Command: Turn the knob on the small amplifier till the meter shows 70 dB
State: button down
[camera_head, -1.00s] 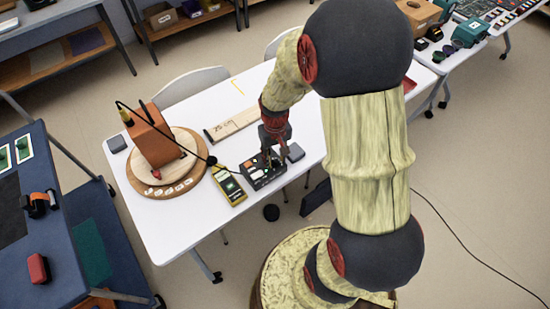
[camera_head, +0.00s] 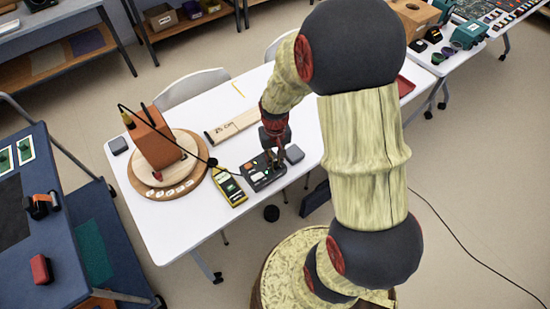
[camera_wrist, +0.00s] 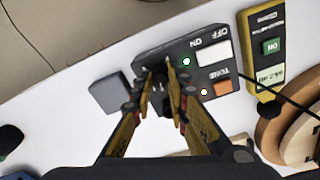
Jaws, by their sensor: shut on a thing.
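The small amplifier (camera_head: 253,179) is a dark box near the front edge of the white table. In the wrist view its top (camera_wrist: 200,40) shows a white OFF/ON switch and an orange TONE button. My gripper (camera_head: 276,163) points down at its right part; in the wrist view my gripper (camera_wrist: 161,82) has its fingers around the dark knob (camera_wrist: 158,101), shut on it and partly hiding it. The yellow meter (camera_head: 229,187) lies just left of the amplifier. In the wrist view the meter (camera_wrist: 264,48) has a lit display, seen upside down, seeming to read about 64 dB.
A grey block (camera_head: 294,154) sits close right of the amplifier. A wooden strip (camera_head: 233,126) lies behind; the table's left front is clear.

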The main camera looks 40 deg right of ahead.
aim_at(275, 163)
jog(key=shift+m, duration=0.4)
jog(key=c, duration=1.7)
grip_release()
jog(key=shift+r, duration=0.1)
notch_tip(275, 163, up, 12)
jog(key=shift+f, duration=0.1)
